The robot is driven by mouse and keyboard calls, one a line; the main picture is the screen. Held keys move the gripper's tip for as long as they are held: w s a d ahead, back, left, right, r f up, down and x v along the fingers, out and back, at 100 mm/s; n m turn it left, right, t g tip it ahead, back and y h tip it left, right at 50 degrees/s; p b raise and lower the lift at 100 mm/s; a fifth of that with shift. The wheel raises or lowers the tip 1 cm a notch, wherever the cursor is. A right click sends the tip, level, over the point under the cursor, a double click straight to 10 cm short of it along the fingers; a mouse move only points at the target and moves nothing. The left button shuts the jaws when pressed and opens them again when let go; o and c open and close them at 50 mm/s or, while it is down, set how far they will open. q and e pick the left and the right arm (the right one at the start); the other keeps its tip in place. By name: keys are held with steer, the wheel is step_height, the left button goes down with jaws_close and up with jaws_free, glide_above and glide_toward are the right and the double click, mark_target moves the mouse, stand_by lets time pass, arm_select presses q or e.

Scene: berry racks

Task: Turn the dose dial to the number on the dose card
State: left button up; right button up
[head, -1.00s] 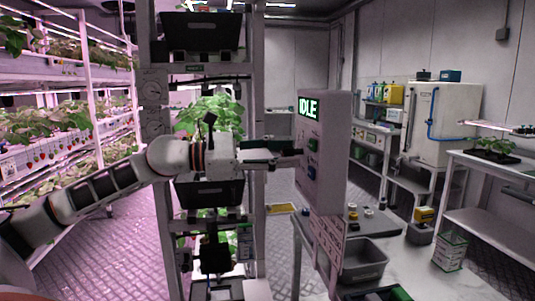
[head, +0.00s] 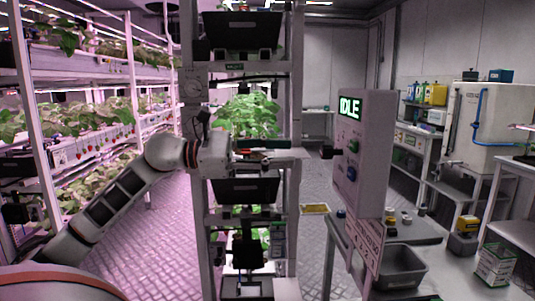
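A light grey control box (head: 376,150) stands right of centre, with a lit green display (head: 350,107) reading IDLE. Its narrow front face carries a dark knob (head: 327,152) that sticks out to the left, a green button (head: 353,146) and a blue button (head: 351,174). I cannot read any dial marks. A white placard with red print (head: 364,243), perhaps the dose card, hangs below the box; its text is too small to read. My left gripper (head: 291,152) points right toward the knob, apart from it, its fingers spread and empty. My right gripper is out of view.
A table with small knobs (head: 420,228) and a grey tub (head: 398,268) are beyond and below the box. Plant shelves line the left; the patterned floor between is clear.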

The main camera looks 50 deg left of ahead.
arm_select(q)
steer(key=shift+v, duration=1.3)
